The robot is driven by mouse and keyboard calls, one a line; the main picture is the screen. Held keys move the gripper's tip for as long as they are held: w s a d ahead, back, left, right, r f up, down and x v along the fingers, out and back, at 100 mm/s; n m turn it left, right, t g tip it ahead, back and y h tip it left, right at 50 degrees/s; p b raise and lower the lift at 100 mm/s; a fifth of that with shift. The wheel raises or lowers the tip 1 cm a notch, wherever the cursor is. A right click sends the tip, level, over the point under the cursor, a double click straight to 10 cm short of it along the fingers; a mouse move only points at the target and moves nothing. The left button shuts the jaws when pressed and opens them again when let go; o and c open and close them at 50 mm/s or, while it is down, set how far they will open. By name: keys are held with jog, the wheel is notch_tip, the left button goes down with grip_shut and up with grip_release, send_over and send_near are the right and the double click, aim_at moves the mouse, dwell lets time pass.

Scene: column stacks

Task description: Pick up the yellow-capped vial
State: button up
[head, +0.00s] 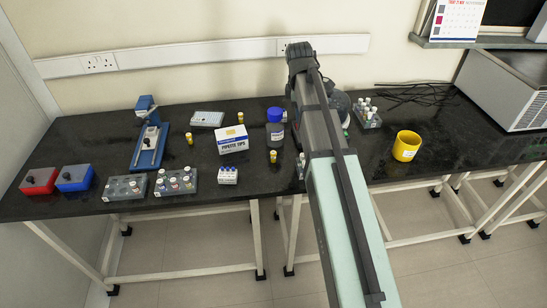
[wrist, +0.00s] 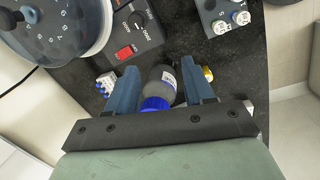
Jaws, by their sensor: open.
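A yellow cap (wrist: 208,73) shows just outside the right finger, partly hidden. My arm hides the gripper in the head view.
A pipette tips box (head: 231,140) and a small blue-capped rack (head: 228,176) stand left of the bottle. Vial racks (head: 175,182) are at the front left. A yellow cup (head: 406,146) stands right. A device with a red switch (wrist: 125,52) and clear dome is near the gripper.

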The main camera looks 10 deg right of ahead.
aim_at(273, 152)
jog(key=s+a+n+g+y, duration=0.1)
jog(key=s+a+n, duration=0.3)
jog(key=a, duration=0.5)
notch_tip(273, 152, down, 9)
jog(key=shift+s+a+f, duration=0.1)
jog(key=shift+a+f, duration=0.15)
jog(key=shift+f, duration=1.15)
jog(key=shift+a+f, duration=0.15)
jog(key=shift+f, duration=1.15)
grip_shut()
